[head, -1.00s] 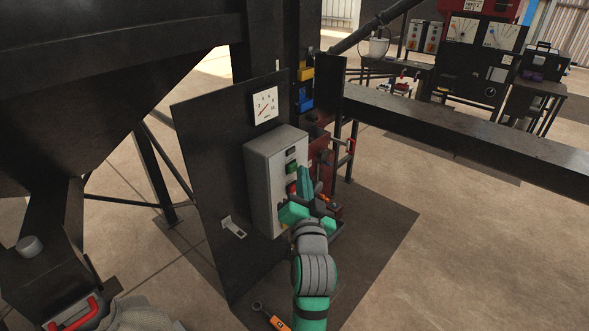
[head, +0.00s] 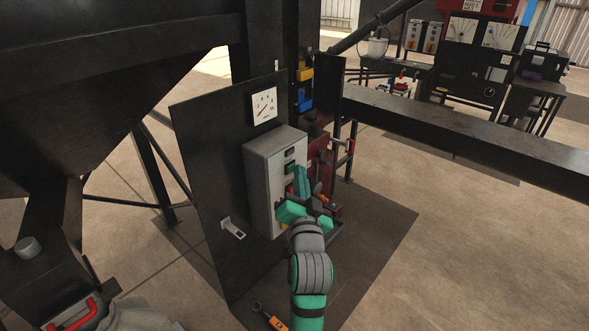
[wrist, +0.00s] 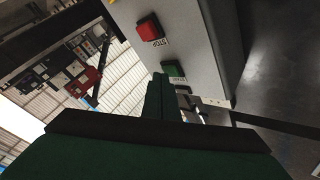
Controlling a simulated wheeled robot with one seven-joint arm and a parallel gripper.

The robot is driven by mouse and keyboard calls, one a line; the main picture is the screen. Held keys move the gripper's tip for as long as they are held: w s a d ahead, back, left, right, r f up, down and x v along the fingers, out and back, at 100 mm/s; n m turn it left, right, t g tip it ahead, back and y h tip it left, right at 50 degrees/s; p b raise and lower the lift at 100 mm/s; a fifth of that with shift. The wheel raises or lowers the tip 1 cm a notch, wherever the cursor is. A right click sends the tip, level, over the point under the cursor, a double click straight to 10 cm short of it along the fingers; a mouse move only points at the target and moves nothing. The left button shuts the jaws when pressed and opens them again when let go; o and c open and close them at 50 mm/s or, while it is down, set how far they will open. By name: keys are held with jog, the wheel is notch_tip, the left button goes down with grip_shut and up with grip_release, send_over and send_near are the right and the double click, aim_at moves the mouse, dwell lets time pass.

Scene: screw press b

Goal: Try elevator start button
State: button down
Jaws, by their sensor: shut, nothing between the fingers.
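A grey control box (head: 268,181) is fixed to a dark upright panel and also shows in the wrist view (wrist: 196,40). In the wrist view its face carries a red button (wrist: 148,28) labelled STOP and a green button (wrist: 173,69) whose label appears to read START. My gripper (head: 300,169) is shut and empty in front of the box's button face. In the wrist view its fingertips (wrist: 159,77) are right beside the green button and overlap its edge. I cannot tell whether they touch it. My gripper hides part of the box's lower face in the head view.
The dark panel (head: 208,160) bears a white dial gauge (head: 264,105) above the box. A wrench (head: 269,317) with an orange handle lies on the floor below. A long dark beam (head: 470,140) crosses on the right. Open floor lies at the lower right.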

jog(key=shift+s+d, duration=0.65)
jog(key=shift+d, duration=0.1)
jog(key=shift+s, duration=0.1)
jog(key=shift+s+d, duration=0.65)
jog(key=shift+d, duration=0.3)
jog(key=shift+s+d, duration=0.65)
jog(key=shift+d, duration=0.25)
jog(key=shift+a, duration=0.1)
